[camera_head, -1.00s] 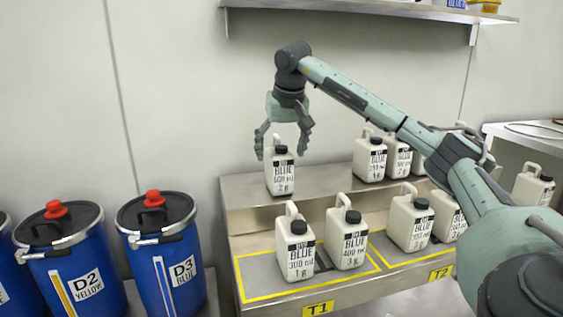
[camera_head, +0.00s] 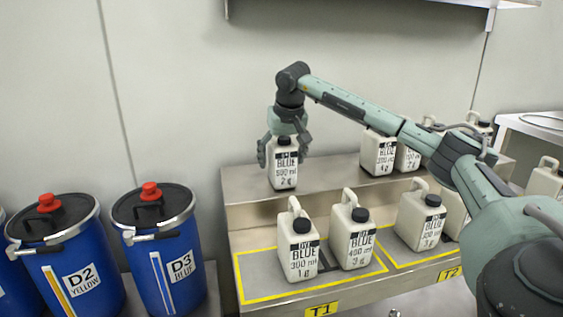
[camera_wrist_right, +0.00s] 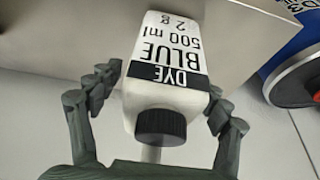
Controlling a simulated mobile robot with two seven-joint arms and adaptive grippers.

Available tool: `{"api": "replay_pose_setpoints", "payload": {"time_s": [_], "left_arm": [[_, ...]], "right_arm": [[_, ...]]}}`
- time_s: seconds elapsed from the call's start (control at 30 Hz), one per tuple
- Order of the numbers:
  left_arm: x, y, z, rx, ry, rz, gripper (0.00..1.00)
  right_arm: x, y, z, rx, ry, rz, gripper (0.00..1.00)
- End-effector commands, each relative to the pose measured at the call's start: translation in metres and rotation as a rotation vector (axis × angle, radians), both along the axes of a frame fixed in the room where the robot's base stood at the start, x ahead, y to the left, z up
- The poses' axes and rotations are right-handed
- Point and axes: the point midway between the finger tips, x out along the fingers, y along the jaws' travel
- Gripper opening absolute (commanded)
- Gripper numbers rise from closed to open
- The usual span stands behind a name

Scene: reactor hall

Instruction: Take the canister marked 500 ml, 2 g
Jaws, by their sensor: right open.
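The canister marked 500 ml, 2 g (camera_head: 284,172) is white with a black cap and stands upright at the left end of the raised back shelf. In the right wrist view its label reads DYE BLUE 500 ml 2 g, upside down (camera_wrist_right: 172,50). My right gripper (camera_head: 283,158) is lowered over its top from above. Its fingers are open, one on each side of the canister; in the right wrist view (camera_wrist_right: 165,88) a gap shows on at least one side. My left gripper is not in view.
Canisters marked 300 ml 1 g (camera_head: 297,246) and 400 ml 3 g (camera_head: 352,240) stand on the lower step in front, inside yellow lines. More canisters (camera_head: 379,152) stand right, beneath my right forearm. Blue drums D2 (camera_head: 85,290) and D3 (camera_head: 185,285) stand at the left.

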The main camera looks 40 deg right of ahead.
Motion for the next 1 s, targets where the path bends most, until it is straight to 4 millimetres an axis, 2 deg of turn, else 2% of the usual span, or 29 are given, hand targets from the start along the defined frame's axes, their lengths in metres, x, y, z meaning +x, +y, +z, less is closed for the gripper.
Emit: {"api": "replay_pose_setpoints", "payload": {"time_s": [0.27, 0.8, 1.0], "left_arm": [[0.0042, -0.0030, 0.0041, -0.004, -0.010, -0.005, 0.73], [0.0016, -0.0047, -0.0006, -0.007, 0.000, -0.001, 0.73], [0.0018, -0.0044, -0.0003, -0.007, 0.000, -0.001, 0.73]], "right_arm": [[0.0012, -0.0005, -0.0029, 0.000, -0.001, 0.001, 0.76], [0.0012, -0.0004, -0.0026, -0.001, -0.001, 0.001, 0.09], [0.0016, -0.0006, -0.0012, 0.000, -0.004, 0.001, 0.07]]}}
